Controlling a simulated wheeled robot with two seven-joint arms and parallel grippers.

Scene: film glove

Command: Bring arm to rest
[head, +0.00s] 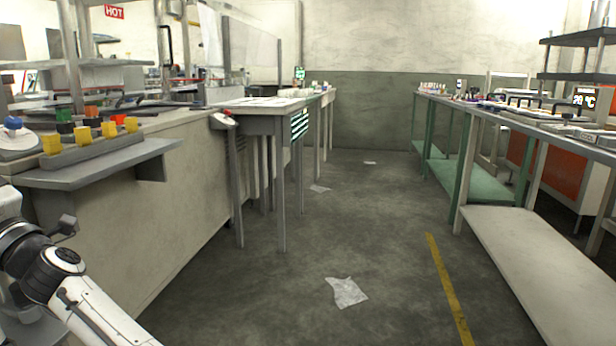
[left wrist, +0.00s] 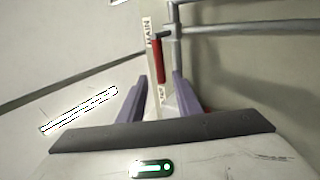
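My left arm (head: 60,275) comes in at the lower left of the head view, bent beside the grey counter, with its white forearm reaching down past the bottom edge. Its gripper is outside the head view. In the left wrist view my left gripper (left wrist: 160,80) shows two purple fingers with a clear gap between them. Nothing is visibly held. Beyond the fingertips are a red handle (left wrist: 160,60) and a pale strip marked "MAIN" (left wrist: 148,35), close to a grey pipe. Whether the fingers touch anything there is unclear. My right arm and gripper are not in view.
The counter (head: 150,215) with a shelf of yellow blocks (head: 95,134) stands at the left. Workbenches (head: 535,250) line the right. The aisle between is open, with a crumpled clear sheet (head: 346,292) and a yellow line (head: 446,285) on the floor.

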